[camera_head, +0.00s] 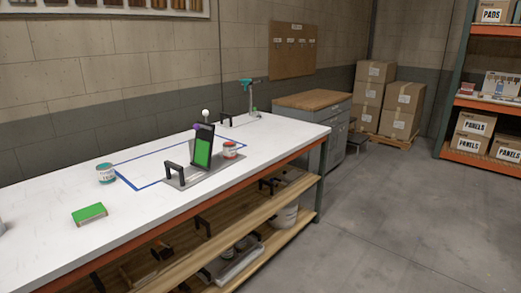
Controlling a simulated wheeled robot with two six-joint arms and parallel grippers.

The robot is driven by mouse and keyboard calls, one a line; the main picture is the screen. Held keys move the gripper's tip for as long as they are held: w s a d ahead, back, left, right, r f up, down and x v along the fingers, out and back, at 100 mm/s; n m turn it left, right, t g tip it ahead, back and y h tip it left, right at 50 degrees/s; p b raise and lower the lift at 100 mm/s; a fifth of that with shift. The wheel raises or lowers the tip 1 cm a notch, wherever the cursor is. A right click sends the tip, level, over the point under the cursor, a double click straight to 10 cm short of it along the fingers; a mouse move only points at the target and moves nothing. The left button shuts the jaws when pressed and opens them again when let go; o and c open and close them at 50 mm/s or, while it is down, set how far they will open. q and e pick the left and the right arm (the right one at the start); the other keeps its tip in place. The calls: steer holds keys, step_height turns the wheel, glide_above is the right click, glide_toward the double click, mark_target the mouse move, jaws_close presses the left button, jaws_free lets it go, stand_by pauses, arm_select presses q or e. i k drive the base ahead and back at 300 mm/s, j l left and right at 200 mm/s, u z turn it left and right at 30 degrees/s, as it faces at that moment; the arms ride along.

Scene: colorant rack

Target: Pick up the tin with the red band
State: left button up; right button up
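The tin with the red band (229,150) is a small pale tin standing upright on the white workbench (150,225), just right of a black stand with a green panel (203,148). Another tin, with a teal band (105,173), stands further left on the bench. Neither of my grippers can be made out in the head view.
A green-topped block (89,213) lies near the bench's front edge. A blue outline (128,184) marks the bench top, and black handles flank the stand. A grey sliver at the left edge is unclear. A wooden-topped cabinet (312,101) stands beyond the bench; the right floor is clear.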

mark_target(229, 148)
steer(key=i+l+z, duration=0.25)
steer(key=i, duration=0.6)
steer(key=i+l+z, duration=0.1)
steer(key=i+z, duration=0.2)
steer(key=i, duration=0.6)
steer(key=i+u, duration=0.4)
steer(key=i+l+u, duration=0.2)
steer(key=u, duration=0.15)
steer(key=i+l+u, duration=0.25)
steer(key=u, duration=0.15)
steer(key=i+l+u, duration=0.4)
steer(key=k+j, duration=0.1)
